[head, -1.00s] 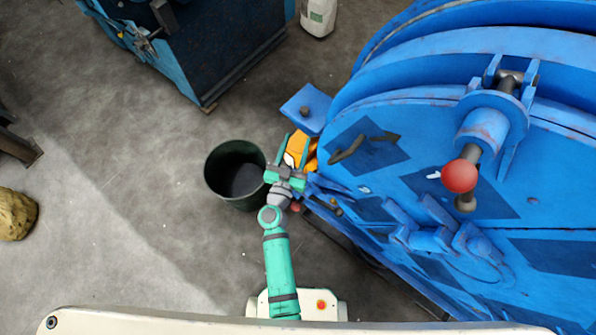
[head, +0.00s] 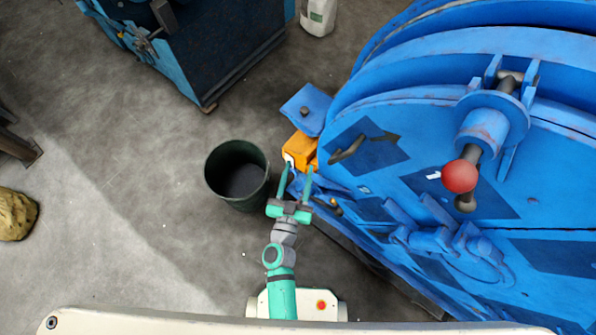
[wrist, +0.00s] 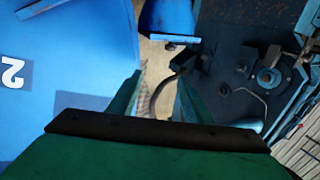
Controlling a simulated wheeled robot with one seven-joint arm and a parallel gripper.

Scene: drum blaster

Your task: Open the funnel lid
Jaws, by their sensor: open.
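The blue drum machine (head: 430,150) fills the right of the head view. On its left side is a small blue angled flap (head: 305,108) with a dark knob; I cannot tell for sure that it is the funnel lid. An orange block-like part (head: 300,148) sits just below the flap. My gripper (head: 297,172) is open and empty, its green fingers pointing up the picture towards the orange part. Whether they touch it is unclear. In the wrist view my gripper (wrist: 158,82) has clear space between its fingers, and a blue part (wrist: 168,18) shows beyond them.
A dark green bucket (head: 238,172) stands on the floor left of my gripper. A dark blue bin (head: 200,50) and a white canister (head: 318,16) are at the back. A red-knobbed lever (head: 460,176) sticks out of the machine. The floor at left is mostly clear.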

